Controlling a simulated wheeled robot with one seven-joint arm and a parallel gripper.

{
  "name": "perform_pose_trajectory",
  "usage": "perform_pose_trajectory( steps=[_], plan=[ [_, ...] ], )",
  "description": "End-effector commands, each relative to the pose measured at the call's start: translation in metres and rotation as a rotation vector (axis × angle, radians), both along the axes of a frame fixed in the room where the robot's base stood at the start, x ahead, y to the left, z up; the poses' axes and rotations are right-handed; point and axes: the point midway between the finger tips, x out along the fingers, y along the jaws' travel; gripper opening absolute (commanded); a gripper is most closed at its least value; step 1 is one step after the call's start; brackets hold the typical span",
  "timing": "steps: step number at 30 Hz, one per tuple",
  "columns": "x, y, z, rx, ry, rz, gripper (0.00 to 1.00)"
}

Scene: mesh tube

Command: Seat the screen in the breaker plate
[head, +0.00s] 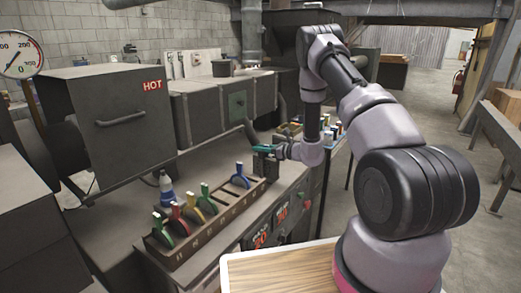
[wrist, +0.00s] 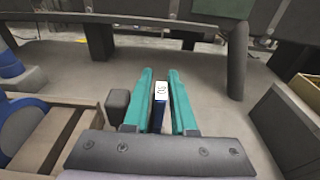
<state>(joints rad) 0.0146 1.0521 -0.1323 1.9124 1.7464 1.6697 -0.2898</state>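My gripper (head: 268,149) is above the bench at the end of the rack, in front of the dark machine. In the wrist view its two teal fingers (wrist: 160,100) are closed around a narrow dark blue piece (wrist: 158,117) with a white number tag, seen edge-on. It appears to be a screen, but its mesh face is hidden. A brown rack (head: 213,222) holds several upright coloured rings: green, red, yellow, and a blue ring (head: 240,176) at the end nearest my gripper. I cannot make out the breaker plate in either view.
A dark curved bar (head: 251,132) stands just beyond my gripper; a dark post (wrist: 237,62) rises right of the fingers in the wrist view. A box marked HOT (head: 120,120) and a blue bottle (head: 167,188) are left.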

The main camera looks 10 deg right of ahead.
Motion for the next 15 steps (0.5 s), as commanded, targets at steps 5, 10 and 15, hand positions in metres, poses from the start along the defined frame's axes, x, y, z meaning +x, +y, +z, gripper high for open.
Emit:
perform_pose_trajectory(
  steps=[5,10,15],
  plan=[
    [-0.016,-0.018,0.004,0.000,0.002,-0.004,0.24],
    [-0.043,-0.045,0.010,0.000,0.002,-0.004,0.24],
    [-0.066,-0.068,0.015,0.001,0.001,-0.004,0.24]
  ],
)
